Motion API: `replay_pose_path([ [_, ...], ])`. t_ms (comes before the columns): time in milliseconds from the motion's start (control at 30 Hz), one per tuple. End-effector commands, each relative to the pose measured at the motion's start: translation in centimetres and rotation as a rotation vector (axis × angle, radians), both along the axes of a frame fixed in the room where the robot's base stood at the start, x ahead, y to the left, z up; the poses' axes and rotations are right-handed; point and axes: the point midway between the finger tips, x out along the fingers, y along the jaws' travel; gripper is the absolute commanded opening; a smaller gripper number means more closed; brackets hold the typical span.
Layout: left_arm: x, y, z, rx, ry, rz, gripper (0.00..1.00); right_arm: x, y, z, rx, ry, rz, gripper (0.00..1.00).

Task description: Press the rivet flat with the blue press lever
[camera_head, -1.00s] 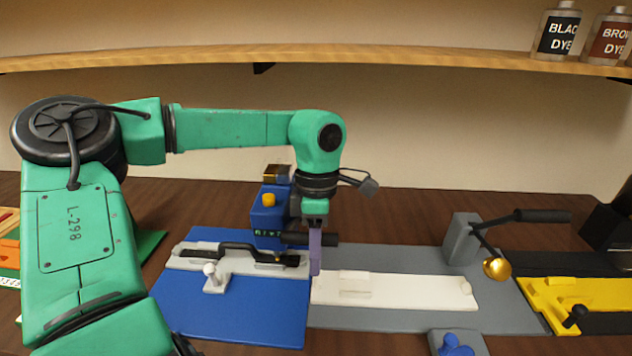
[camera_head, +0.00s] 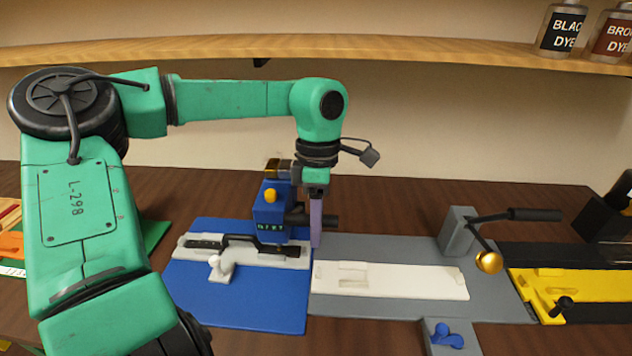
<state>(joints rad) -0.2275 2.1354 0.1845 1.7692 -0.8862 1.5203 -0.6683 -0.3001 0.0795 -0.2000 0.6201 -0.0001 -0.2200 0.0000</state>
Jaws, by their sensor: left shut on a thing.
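The blue rivet press (camera_head: 268,208), with a yellow knob on top and a small green-lettered label, stands at the back of a blue mat (camera_head: 235,305). Its black lever (camera_head: 298,219) sticks out to the right, roughly level. My left gripper (camera_head: 316,225), with purple fingers pointing down, is shut on the lever near its outer end. A pale strip (camera_head: 188,252) with a black handle across it lies in front of the press. The rivet cannot be made out. My right gripper is out of view.
Right of the blue mat, a grey board (camera_head: 400,309) carries a white strip (camera_head: 395,283) and a post with a black lever and a brass ball (camera_head: 489,261). A yellow fixture (camera_head: 575,293) is at far right. A wooden shelf (camera_head: 330,49) with dye bottles crosses above.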

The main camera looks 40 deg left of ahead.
Motion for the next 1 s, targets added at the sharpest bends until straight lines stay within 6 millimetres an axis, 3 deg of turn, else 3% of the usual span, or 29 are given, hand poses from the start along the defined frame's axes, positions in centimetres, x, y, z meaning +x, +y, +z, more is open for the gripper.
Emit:
replay_pose_path([
  [200,0.7,0.3,1.9,-0.006,0.005,-0.004,0.05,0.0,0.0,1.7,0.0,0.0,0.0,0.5],
  [1000,3.8,2.8,4.4,-0.005,0.001,0.001,0.05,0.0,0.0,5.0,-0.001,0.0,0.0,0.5],
])
